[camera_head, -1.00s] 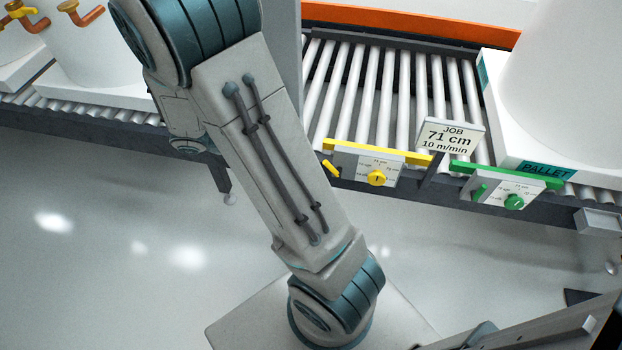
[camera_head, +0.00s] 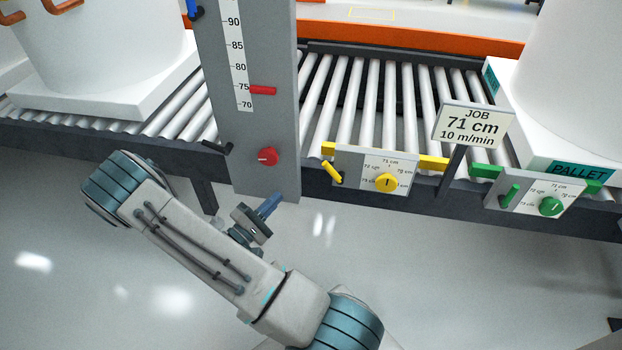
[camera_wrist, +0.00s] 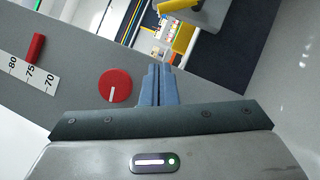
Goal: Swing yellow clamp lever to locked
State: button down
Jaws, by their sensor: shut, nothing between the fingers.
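The yellow clamp lever (camera_head: 332,172) is a short yellow handle at the left end of a white panel (camera_head: 372,170) with a yellow dial (camera_head: 386,183) and a yellow bar above. It leans, with its top to the left. My gripper (camera_head: 270,205) is shut and empty, in front of the grey column's foot, to the left of and lower in the picture than the lever, apart from it. In the wrist view my shut blue fingers (camera_wrist: 157,85) point toward the column; a yellow part (camera_wrist: 182,38) shows beyond them, and I cannot tell which part it is.
The grey column (camera_head: 262,120) carries a scale, a red pointer (camera_head: 262,90) and a red knob (camera_head: 267,157). A green lever (camera_head: 510,195) and green dial (camera_head: 550,206) are farther right. A job sign (camera_head: 473,125) stands between. Floor in front is clear.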

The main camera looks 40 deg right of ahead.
aim_at(333, 169)
jog(key=s+r+b+x, duration=0.1)
jog(key=s+b+x, duration=0.1)
jog(key=x, duration=1)
jog(key=shift+s+d+b, duration=0.3)
jog(key=shift+s+b, duration=0.1)
jog(key=shift+b, duration=0.3)
jog(key=shift+w+r, duration=0.1)
jog(key=shift+r, duration=0.1)
